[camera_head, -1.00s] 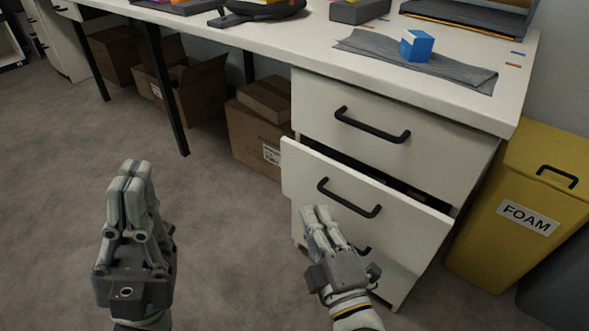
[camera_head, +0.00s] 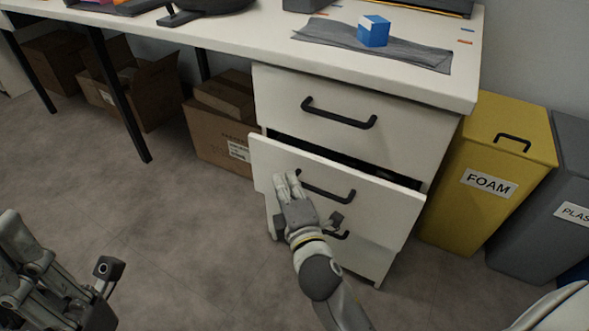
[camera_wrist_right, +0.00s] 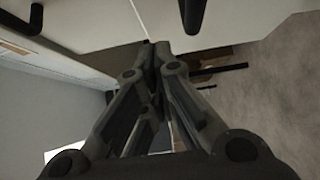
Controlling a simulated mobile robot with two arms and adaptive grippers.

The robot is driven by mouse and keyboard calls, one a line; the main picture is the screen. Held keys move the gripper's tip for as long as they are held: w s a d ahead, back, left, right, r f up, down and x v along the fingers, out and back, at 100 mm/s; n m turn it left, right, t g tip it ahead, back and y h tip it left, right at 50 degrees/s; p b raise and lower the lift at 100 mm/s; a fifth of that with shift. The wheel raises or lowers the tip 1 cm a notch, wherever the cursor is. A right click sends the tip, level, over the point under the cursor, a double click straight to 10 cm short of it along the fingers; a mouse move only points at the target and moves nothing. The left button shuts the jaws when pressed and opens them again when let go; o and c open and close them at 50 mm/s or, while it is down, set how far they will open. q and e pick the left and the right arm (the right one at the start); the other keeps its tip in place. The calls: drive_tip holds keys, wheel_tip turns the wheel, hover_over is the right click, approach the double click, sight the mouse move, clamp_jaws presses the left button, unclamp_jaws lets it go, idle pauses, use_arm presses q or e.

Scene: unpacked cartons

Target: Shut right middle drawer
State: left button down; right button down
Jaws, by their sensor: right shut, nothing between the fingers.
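The right middle drawer (camera_head: 355,196) is a white front with a black bar handle (camera_head: 327,188). It stands partly open, with a dark gap above its front. My right gripper (camera_head: 287,176) is shut and empty, its fingertips at the drawer front just left of the handle. Whether they touch is hard to tell. In the wrist view the closed fingertips (camera_wrist_right: 155,45) meet close to a white surface, with a black handle (camera_wrist_right: 192,15) beside them. My left gripper (camera_head: 14,228) is at the lower left, cut off by the picture edge and away from the drawer.
Above it is a closed top drawer (camera_head: 340,115); a lower drawer handle shows behind my wrist. The white desk top (camera_head: 240,42) bears a grey cloth and a blue box (camera_head: 374,32). Yellow (camera_head: 480,200) and grey bins (camera_head: 545,215) stand right. Cartons (camera_head: 215,140) sit left; open floor lies in front.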

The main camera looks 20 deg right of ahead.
sight(309, 162)
drive_tip(key=shift+w+d, duration=1.4)
drive_tip(key=shift+d, duration=0.15)
drive_tip(key=w+d+p, duration=0.3)
drive_tip(key=shift+d+r, duration=0.15)
drive_tip(key=shift+d, duration=0.15)
drive_tip(key=shift+w+d, duration=0.15)
drive_tip(key=shift+d, duration=0.1)
